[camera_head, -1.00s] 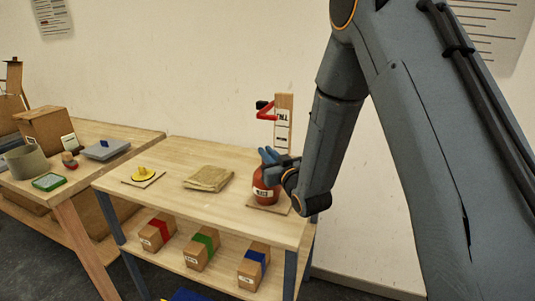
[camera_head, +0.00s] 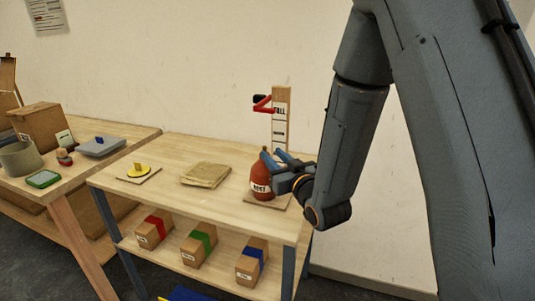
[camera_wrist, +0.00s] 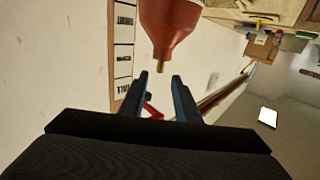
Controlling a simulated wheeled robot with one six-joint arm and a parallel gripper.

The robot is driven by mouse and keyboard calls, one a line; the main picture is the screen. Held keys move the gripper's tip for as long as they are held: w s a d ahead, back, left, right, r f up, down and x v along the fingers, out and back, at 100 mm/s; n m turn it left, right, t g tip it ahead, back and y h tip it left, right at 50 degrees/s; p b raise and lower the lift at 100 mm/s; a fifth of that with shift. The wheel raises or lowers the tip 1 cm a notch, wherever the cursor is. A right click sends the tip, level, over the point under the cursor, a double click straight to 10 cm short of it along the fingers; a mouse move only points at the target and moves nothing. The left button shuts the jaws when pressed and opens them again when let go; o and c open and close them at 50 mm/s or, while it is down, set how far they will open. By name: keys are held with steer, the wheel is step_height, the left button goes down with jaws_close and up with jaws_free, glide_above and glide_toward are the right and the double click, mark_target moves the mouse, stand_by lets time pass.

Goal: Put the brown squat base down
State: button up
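The brown squat base (camera_head: 261,181), a reddish-brown bottle shape with a white label, stands upright on a thin board at the right end of the table (camera_head: 228,213). In the wrist view the base (camera_wrist: 169,22) shows its narrow neck with a brass tip. My gripper (camera_head: 274,160) is beside the neck, to its right in the head view. In the wrist view my gripper (camera_wrist: 160,77) has its two blue fingers apart, with nothing between them; the brass tip lies just beyond the fingertips.
A wooden gauge post (camera_head: 281,120) with a red pointer (camera_head: 262,108) stands behind the base.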

steer(key=s+d+f+m+g+h+b, duration=0.1)
steer(key=s+d+f+m+g+h, duration=0.2)
steer(key=s+d+f+g+h, duration=0.55)
steer(key=s+d+m+g, duration=0.1)
steer(key=s+d+g, duration=0.2)
steer(key=s, duration=0.6)
steer(key=s+d+f+m+g, duration=0.1)
steer(key=s+d+g, duration=0.3)
steer(key=s, duration=0.5)
steer(key=shift+d+f+y, duration=0.15)
steer(key=shift+d+y, duration=0.3)
steer(key=shift+d, duration=0.45)
steer(key=shift+s, duration=0.15)
